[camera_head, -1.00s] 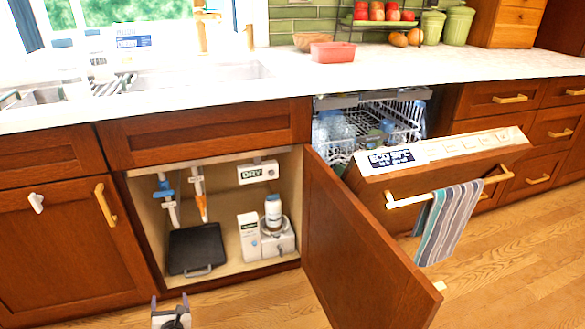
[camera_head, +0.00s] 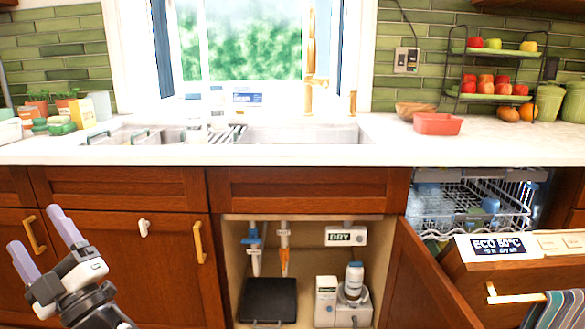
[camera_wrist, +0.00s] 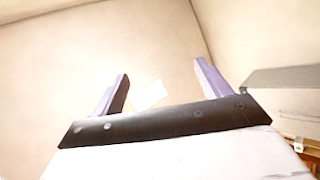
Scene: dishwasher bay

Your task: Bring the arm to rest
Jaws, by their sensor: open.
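My gripper (camera_head: 42,243) is at the lower left of the head view, raised in front of the closed cabinet doors left of the open sink cabinet. Its two pale purple fingers stand apart and point up, with nothing between them. In the wrist view my gripper (camera_wrist: 157,85) also shows its fingers spread and empty, against a plain pale surface, probably the ceiling and walls. It touches nothing that I can see.
The sink cabinet door (camera_head: 425,283) stands open, and the dishwasher door (camera_head: 520,262) is lowered to its right with a striped towel (camera_head: 556,311). The countertop (camera_head: 300,155) runs above with a red tray (camera_head: 438,124). Closed cabinets (camera_head: 130,250) are behind my gripper.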

